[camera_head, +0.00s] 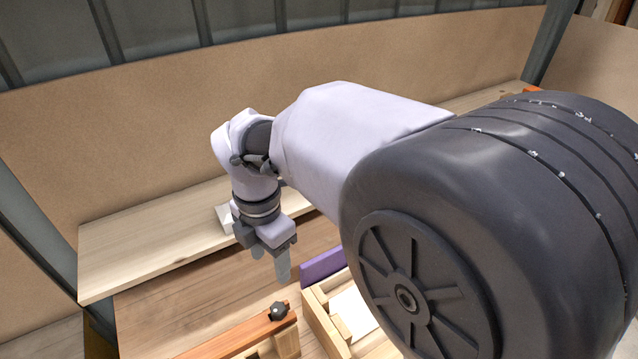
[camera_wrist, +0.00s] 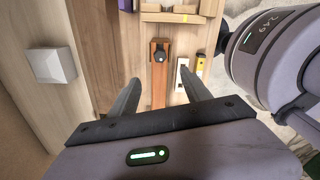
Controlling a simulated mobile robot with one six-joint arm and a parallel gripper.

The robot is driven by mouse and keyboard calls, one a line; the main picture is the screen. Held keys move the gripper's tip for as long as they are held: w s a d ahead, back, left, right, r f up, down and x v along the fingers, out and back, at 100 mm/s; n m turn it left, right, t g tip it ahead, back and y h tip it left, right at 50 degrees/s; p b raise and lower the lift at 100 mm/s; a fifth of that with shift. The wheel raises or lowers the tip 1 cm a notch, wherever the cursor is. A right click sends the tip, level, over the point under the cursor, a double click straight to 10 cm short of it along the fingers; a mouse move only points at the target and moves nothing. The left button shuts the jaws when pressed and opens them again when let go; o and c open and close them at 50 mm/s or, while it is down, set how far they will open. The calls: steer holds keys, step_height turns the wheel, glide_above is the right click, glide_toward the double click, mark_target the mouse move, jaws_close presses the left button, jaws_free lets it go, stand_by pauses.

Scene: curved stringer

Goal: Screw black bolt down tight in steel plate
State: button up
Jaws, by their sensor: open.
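The black bolt (camera_head: 278,311) stands head up on an orange-brown wooden bar (camera_head: 240,338). In the wrist view the bolt (camera_wrist: 160,57) shows at the far end of the same bar (camera_wrist: 158,90), in line with the gap between my fingers. My gripper (camera_head: 270,263) is open and empty, pointing down, up and to the left of the bolt in the head view. In the wrist view its two fingers (camera_wrist: 159,79) are spread apart. I cannot make out a steel plate for certain; a pale slotted piece (camera_wrist: 181,75) lies right of the bar in the wrist view.
A wooden tray (camera_head: 318,318) with a white sheet inside lies right of the bolt, with a purple piece (camera_head: 322,265) behind it. A white block (camera_wrist: 50,65) sits on the raised shelf (camera_head: 150,240). A yellow piece (camera_wrist: 200,66) lies near the pale one. Bench left of the bar is clear.

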mark_target(278, 308)
steer(key=shift+n, duration=0.5)
step_height(278, 308, down, 18)
steer(key=b, duration=0.4)
steer(key=shift+s+a+r, duration=0.1)
steer(key=shift+r, duration=0.15)
jaws_close()
steer(key=m+b, duration=0.1)
steer(key=m, duration=0.3)
steer(key=shift+f, duration=0.2)
steer(key=m+b, duration=0.1)
steer(key=m, duration=0.3)
steer(key=shift+r, duration=0.15)
